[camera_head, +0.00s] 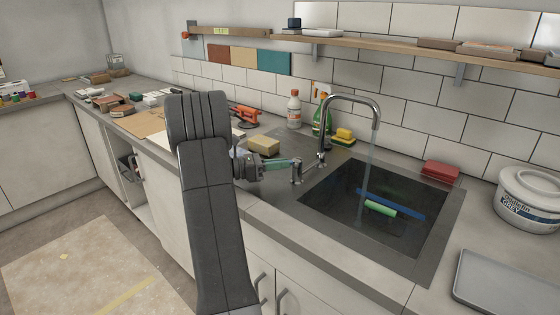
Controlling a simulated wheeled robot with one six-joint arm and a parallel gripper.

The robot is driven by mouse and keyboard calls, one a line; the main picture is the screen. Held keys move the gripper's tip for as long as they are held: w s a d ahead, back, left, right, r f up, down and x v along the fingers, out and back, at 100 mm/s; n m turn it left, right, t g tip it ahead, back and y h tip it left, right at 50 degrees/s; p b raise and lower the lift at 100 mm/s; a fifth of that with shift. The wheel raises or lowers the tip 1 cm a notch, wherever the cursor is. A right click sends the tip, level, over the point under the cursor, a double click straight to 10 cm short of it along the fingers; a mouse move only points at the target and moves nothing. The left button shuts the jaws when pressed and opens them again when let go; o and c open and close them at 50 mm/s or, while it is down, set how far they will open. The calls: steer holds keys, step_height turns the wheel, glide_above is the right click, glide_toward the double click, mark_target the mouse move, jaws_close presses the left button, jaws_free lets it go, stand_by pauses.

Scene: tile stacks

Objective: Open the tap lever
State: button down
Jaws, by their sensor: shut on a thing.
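The chrome tap (323,148) stands at the back left edge of the sink, its curved spout reaching over the basin. A small chrome tap lever (298,174) is to the left of the tap's base, at the sink's left rim. My gripper (290,165) reaches in from the left, with its greenish fingers at the lever. It is shut on the lever; the exact contact is small and partly hidden. A faint pale streak like running water (369,155) hangs below the spout.
The dark sink (320,197) holds a blue strip (391,204) and a green roll (380,209). A beige block (264,145) sits just behind my wrist. Bottles, yellow sponges (344,135) and a red block (440,171) line the wall. A white tub (528,199) stands right.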

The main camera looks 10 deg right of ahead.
stand_by(0.4)
steer(key=c, duration=1.4)
jaws_free()
steer(key=shift+w+a, duration=0.1)
steer(key=a, duration=1.3)
steer(key=shift+w+a, duration=0.15)
steer(key=shift+a, duration=0.2)
